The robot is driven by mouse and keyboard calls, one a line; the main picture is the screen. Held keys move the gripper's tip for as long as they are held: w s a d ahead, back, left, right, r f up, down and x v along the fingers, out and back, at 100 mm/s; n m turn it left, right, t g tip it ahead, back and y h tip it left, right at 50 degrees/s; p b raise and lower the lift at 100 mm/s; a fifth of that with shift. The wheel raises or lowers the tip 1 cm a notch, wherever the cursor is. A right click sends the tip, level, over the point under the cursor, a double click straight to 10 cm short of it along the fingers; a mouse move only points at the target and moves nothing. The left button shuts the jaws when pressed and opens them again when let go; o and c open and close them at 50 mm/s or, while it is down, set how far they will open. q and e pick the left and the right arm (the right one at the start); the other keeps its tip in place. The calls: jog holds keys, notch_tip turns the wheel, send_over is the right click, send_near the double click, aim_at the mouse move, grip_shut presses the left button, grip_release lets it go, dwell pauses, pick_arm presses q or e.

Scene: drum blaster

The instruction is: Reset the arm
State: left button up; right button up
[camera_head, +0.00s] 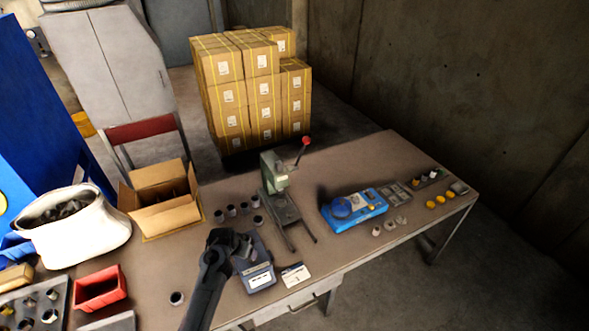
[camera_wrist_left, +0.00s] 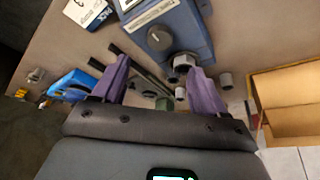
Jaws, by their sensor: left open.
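My left arm reaches in from the bottom of the head view, and its gripper (camera_head: 243,243) hovers over the blue-grey scale (camera_head: 258,272). In the left wrist view the two purple fingers of the left gripper (camera_wrist_left: 160,68) are spread apart, with nothing held between them. The scale (camera_wrist_left: 175,28) is just beyond the fingertips there, with a round dark knob and a metal nut-like piece (camera_wrist_left: 183,62) at its near end, close to the right finger. A green press (camera_head: 276,175) with a red-knobbed lever stands behind the gripper. My right gripper is not in view.
Several small cylinders (camera_head: 231,210) stand left of the press. An open cardboard box (camera_head: 160,205), a white sack (camera_head: 85,232) and a red bin (camera_head: 99,289) are on the left. A blue device (camera_head: 353,210) is at right. A card (camera_head: 295,274) lies near the front edge.

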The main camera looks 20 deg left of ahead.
pick_arm(q)
jog(key=s+f+g+p, duration=0.25)
jog(key=s+f, duration=0.35)
jog(key=s, duration=0.5)
jog(key=s+d+r+m+y+p, duration=0.1)
jog(key=s+r+p, duration=0.15)
jog(key=s, duration=0.35)
jog(key=s+d+r+m+p, duration=0.1)
jog(key=s+d+p, duration=0.15)
jog(key=s, duration=0.45)
jog(key=s+d+r+p, duration=0.1)
jog(key=d+r, duration=0.3)
jog(key=r, duration=0.4)
jog(key=s+d+r+t+h+p, duration=0.1)
jog(key=s+d+r, duration=0.3)
jog(key=r, duration=0.4)
jog(key=s+d+r+m+p, duration=0.1)
jog(key=s+d+r+p, duration=0.1)
jog(key=d+r, duration=0.4)
notch_tip(320, 180, up, 3)
jog(key=shift+s+f+t+h, duration=0.1)
jog(key=shift+s+t+h, duration=0.25)
jog(key=shift+s, duration=0.2)
